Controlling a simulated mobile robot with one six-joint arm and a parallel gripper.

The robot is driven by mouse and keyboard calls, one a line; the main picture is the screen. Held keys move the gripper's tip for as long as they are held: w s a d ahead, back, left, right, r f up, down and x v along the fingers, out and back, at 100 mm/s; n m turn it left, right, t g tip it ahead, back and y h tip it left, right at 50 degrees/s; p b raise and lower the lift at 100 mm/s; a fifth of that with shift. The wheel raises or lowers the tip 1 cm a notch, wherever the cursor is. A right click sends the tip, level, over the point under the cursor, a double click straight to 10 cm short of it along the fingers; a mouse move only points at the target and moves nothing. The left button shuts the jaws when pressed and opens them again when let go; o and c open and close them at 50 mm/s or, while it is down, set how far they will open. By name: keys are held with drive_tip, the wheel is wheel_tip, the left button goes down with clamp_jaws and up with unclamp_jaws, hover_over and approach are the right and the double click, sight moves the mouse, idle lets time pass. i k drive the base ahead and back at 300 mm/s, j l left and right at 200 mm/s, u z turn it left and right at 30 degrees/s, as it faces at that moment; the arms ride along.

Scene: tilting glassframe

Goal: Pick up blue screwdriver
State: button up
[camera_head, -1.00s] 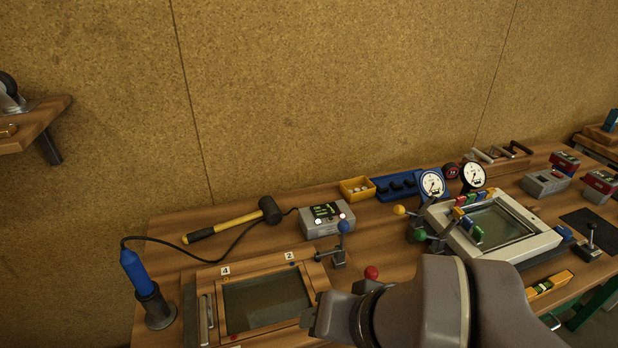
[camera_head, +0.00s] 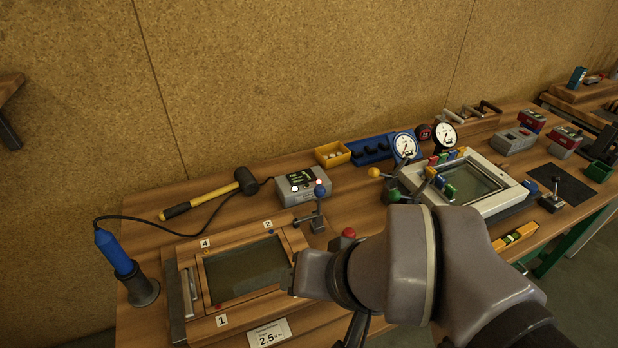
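The blue screwdriver (camera_head: 113,251) stands upright, slightly tilted, in a round black holder (camera_head: 143,291) at the left end of the workbench. A black cable runs from its top. My arm comes in from the lower right. The end of my arm, with my gripper (camera_head: 294,276), is over the right edge of the wooden tilting frame, well to the right of the screwdriver. The fingers cannot be made out, and nothing is seen held.
The wooden frame (camera_head: 190,322) with a dark glass pane lies between my arm and the screwdriver. A mallet (camera_head: 212,196) and a grey box (camera_head: 304,188) lie behind. A red knob (camera_head: 348,232) is beside my arm.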

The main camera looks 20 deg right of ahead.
sight(126, 268)
drive_tip(key=j+u, duration=0.2)
drive_tip(key=u, duration=0.95)
